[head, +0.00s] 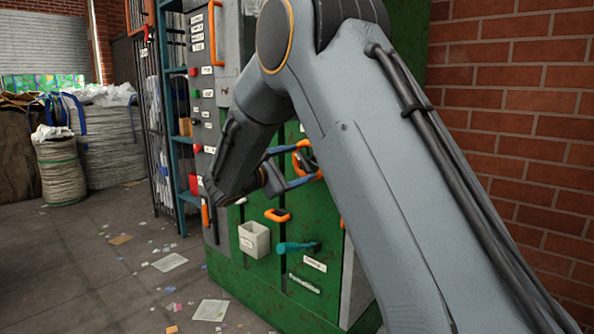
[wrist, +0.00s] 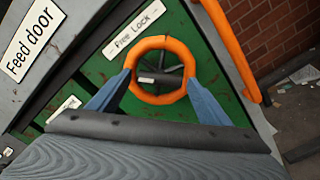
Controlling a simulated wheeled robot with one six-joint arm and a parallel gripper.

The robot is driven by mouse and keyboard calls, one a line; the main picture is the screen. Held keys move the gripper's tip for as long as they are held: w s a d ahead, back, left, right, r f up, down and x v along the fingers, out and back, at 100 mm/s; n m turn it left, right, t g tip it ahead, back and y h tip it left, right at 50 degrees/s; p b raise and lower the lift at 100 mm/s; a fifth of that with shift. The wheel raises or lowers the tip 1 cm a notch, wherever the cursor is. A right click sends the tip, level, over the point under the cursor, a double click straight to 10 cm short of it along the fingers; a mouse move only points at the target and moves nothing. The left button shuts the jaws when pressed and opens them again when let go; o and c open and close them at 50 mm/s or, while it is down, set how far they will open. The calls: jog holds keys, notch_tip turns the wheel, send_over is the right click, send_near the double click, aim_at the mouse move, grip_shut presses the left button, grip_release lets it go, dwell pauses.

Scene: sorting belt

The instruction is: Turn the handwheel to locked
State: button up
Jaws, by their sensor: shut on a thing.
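The handwheel (wrist: 160,43) is an orange ring with dark spokes and a dark hub on a green panel. In the head view the handwheel (head: 304,144) is partly hidden behind my gripper (head: 307,164) and arm. No lock marks can be read on the wheel, so its turn state cannot be told.
An orange bar (wrist: 232,50) runs right of the wheel in the wrist view. Below the wheel are an orange handle (head: 277,215), a white bin (head: 254,241) and a teal lever (head: 297,247). A brick wall (head: 520,110) stands at right. Paper scraps litter the open floor at left.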

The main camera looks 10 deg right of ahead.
jog(key=shift+f+m+b, duration=0.1)
jog(key=shift+m+b, duration=3.5)
jog(key=shift+m, duration=0.6)
jog(key=o, duration=1)
jog(key=shift+o, duration=0.2)
jog(key=p+v, duration=0.1)
jog(key=v, duration=0.7)
jog(key=shift+p, duration=0.3)
